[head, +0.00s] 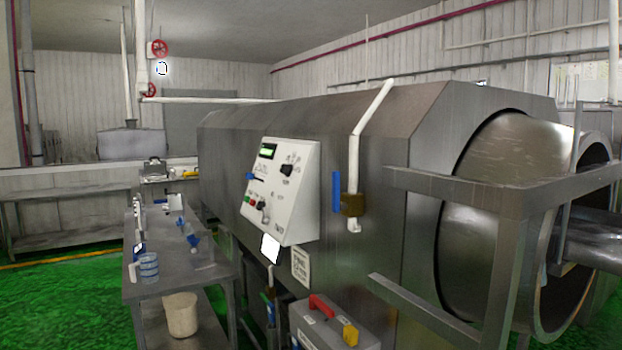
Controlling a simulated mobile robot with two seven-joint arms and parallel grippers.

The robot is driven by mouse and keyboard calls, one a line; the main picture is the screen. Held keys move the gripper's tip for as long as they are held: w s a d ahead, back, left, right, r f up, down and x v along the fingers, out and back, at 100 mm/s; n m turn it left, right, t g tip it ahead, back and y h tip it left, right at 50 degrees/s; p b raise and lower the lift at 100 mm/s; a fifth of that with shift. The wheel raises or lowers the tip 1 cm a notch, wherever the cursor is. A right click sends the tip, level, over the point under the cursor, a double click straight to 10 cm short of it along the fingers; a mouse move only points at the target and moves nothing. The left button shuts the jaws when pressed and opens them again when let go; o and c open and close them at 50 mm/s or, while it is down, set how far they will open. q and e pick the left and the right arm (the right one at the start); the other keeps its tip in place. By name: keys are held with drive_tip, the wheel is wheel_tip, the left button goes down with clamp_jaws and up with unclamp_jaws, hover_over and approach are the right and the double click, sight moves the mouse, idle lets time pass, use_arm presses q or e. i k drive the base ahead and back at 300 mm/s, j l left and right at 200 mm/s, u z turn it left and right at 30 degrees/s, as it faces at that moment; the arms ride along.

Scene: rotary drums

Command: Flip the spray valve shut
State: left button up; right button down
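A brass valve body (352,205) sits on the white pipe (354,160) that runs down the side of the steel drum machine (395,150). A blue lever (337,191) stands upright beside the valve, on its left, roughly in line with the pipe. I cannot tell from the picture which pipe the task calls the spray line. Neither of my grippers shows in the head view.
A white control panel (280,190) is left of the valve. A steel guard frame (450,187) juts out to its right. A grey toolbox (330,328) with a red handle stands below. A steel table (150,280) with small items is at left, with green floor (70,310) beyond.

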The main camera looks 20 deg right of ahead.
sight(337, 205)
drive_tip(key=i+j+u, duration=0.15)
drive_tip(key=i+j, duration=0.85)
